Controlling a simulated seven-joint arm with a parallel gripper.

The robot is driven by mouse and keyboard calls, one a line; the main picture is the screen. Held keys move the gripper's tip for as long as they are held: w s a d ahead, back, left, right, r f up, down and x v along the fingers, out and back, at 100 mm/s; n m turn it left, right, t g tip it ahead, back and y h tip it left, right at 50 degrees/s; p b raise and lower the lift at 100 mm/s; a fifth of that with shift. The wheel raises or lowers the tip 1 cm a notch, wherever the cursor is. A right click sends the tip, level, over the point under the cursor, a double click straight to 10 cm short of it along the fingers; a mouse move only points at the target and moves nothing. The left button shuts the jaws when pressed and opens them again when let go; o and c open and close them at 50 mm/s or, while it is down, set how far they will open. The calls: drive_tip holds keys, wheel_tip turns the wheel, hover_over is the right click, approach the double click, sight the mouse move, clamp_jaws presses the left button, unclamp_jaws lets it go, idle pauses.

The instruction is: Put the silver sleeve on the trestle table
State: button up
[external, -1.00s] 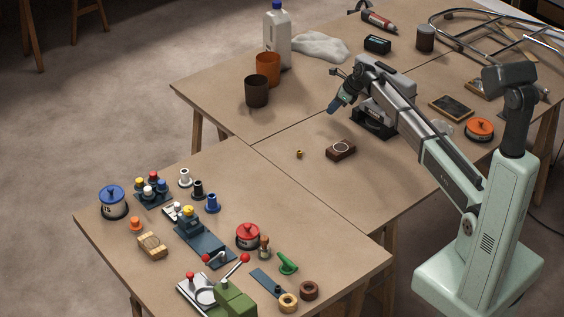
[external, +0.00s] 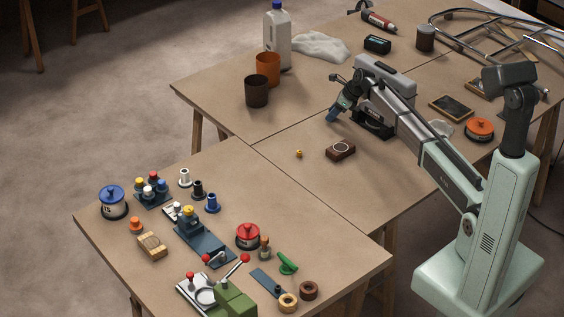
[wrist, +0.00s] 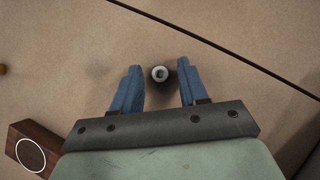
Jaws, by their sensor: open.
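A small round silver piece with a dark centre, which looks like the silver sleeve (wrist: 160,73), shows end-on in the wrist view, above the brown tabletop. It lies in the gap between the two blue fingertips of my gripper (wrist: 158,82), with clear space on both sides. I cannot tell whether it touches the table.
A dark wooden block with a ring (external: 340,150) and a small yellow piece (external: 299,154) lie near my gripper. A dark cup (external: 257,91) and an orange cup (external: 268,68) stand at the left. Tools and coloured parts crowd the front table; its right part is clear.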

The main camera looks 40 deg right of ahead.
drive_tip(key=shift+r, duration=0.1)
drive_tip(key=v, duration=1.2)
